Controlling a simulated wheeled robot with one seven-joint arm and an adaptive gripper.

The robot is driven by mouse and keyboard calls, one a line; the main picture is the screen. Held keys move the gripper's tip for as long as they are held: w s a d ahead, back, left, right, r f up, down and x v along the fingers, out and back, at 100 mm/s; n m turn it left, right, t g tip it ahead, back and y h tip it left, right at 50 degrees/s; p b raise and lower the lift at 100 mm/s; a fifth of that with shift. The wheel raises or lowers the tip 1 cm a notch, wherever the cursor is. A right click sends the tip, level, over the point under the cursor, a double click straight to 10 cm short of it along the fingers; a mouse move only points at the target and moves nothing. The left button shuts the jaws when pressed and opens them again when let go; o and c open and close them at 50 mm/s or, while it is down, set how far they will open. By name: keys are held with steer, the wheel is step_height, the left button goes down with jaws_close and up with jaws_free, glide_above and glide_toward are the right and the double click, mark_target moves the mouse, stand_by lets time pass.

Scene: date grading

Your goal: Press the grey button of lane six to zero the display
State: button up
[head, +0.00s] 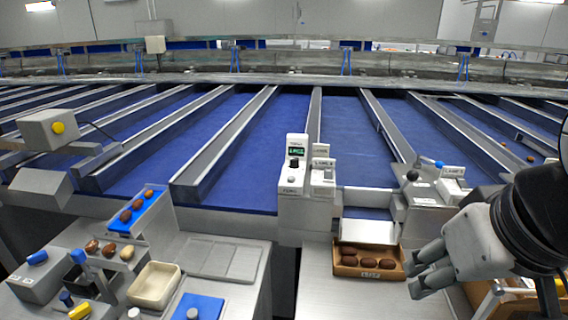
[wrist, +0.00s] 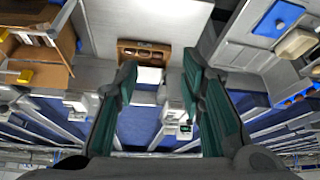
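The label plate (head: 322,163) beside the post seems to read LANE 6. My gripper (head: 416,272) is at the lower right, well apart from the post. In the wrist view its two green-padded fingers (wrist: 160,60) are spread with nothing between them. A white post (wrist: 178,116) shows there beyond the fingers.
A brown box of dates (head: 368,274) lies between the post and my gripper. Another lane unit (head: 428,190) with a blue-tipped part stands to the right. A bench with a cream tray (head: 155,286) and a blue mat (head: 207,301) is at the lower left. Blue lanes run behind.

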jaws_close()
stand_by(1.0)
